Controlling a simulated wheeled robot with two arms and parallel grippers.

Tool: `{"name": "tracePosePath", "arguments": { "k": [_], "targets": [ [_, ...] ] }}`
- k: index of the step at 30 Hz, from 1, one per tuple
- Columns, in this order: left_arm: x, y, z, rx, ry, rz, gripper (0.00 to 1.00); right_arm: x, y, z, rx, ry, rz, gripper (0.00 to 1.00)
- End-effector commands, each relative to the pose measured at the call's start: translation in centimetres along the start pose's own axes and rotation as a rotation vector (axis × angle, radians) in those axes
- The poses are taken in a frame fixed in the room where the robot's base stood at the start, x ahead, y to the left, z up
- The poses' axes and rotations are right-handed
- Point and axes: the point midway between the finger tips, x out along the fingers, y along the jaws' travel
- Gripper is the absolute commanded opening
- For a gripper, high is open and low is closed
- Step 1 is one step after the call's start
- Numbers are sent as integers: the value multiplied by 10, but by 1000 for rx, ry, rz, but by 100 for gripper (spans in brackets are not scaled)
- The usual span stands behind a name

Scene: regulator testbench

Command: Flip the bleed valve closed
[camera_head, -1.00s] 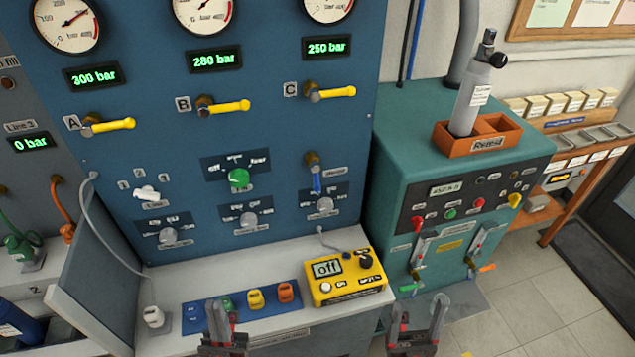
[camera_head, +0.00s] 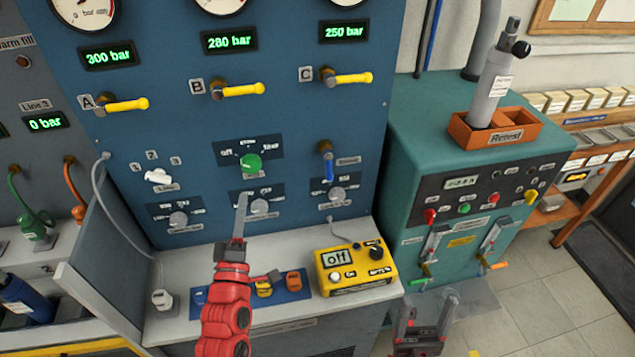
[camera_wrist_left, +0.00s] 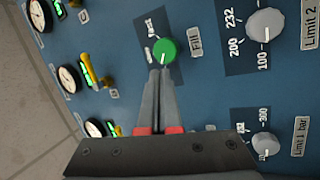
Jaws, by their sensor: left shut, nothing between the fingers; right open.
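A small valve with a blue lever (camera_head: 328,165) is on the blue panel, below yellow handle C; its lever hangs straight down. I take it for the bleed valve, though the label beside it is too small to read surely. My left gripper (camera_head: 241,200) is raised in front of the panel, left of the blue lever and below the green knob (camera_head: 250,162). In the left wrist view its fingers (camera_wrist_left: 160,75) are shut and empty, with tips close to the green knob (camera_wrist_left: 165,51). I cannot tell whether they touch. My right gripper (camera_head: 430,310) is open and empty at the bottom.
Several grey knobs, such as one (camera_head: 259,206), line the panel below. A yellow meter reading off (camera_head: 355,268) stands on the ledge beside a blue tray (camera_head: 309,293) of small coloured items. A teal cabinet (camera_head: 405,170) stands to the right. Yellow handles (camera_head: 243,90) stick out above.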

Motion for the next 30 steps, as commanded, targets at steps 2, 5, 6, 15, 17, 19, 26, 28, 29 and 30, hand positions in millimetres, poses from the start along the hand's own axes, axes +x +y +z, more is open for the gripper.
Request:
{"name": "tracePosePath", "arguments": {
  "k": [2,5,6,15,17,19,26,28,29,30],
  "targets": [
    [1,0,19,-112,-85,-55,0,-2,0,0,0,0,0,70],
    [-2,0,44,-234,-189,-128,0,-4,0,1,0,0,0,70],
    [-4,1,54,-274,-226,-156,0,-4,0,1,0,0,0,70],
    [-17,5,88,-403,-359,-261,0,-5,0,1,0,0,0,70],
    [-17,5,88,-406,-362,-264,0,-5,0,1,0,0,0,70],
    [-17,5,88,-406,-362,-264,0,-5,0,1,0,0,0,70],
    [-16,6,89,-404,-361,-262,0,-4,0,1,0,0,0,70],
    [-12,6,90,-404,-362,-262,0,-2,0,0,0,0,0,70],
    [-9,6,91,-403,-362,-261,0,0,0,0,0,0,0,70],
    [-5,6,93,-403,-362,-260,0,2,0,0,0,0,0,70]
  ]
}}
